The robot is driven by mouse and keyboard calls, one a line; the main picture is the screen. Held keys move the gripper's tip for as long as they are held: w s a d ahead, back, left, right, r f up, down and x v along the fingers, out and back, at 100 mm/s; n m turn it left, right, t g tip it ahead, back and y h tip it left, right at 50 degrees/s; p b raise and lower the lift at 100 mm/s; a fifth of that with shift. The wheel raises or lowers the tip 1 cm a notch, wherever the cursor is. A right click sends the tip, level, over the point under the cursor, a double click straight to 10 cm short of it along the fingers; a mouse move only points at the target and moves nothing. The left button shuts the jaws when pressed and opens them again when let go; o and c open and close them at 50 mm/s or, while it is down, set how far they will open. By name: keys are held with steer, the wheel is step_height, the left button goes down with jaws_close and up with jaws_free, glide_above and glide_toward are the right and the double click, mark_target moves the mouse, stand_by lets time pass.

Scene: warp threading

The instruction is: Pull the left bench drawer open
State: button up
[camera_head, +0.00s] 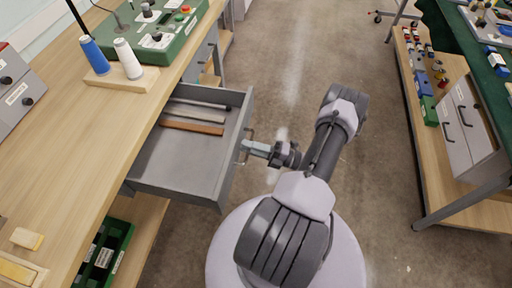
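The left bench drawer (185,172) is grey and stands pulled well out from under the wooden bench top. A flat brown strip (192,127) and a light grey strip (190,112) lie inside it near its far side. The drawer's handle (242,152) is on its front face, toward the right. My gripper (250,148) reaches in from the right and its tip is at the handle. The fingers are too small and overlapped with the handle to tell whether they are closed on it.
The bench top (95,130) carries a blue spool (95,55) and a white spool (128,59) on a wooden block. A green bin (105,255) sits on the shelf below. Another bench with a grey cabinet (468,125) stands at right. Clear floor (290,60) lies between.

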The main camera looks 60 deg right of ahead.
steer(key=v, duration=1.7)
steer(key=shift+s+d, duration=0.15)
steer(key=shift+d, duration=0.05)
steer(key=shift+r, duration=0.1)
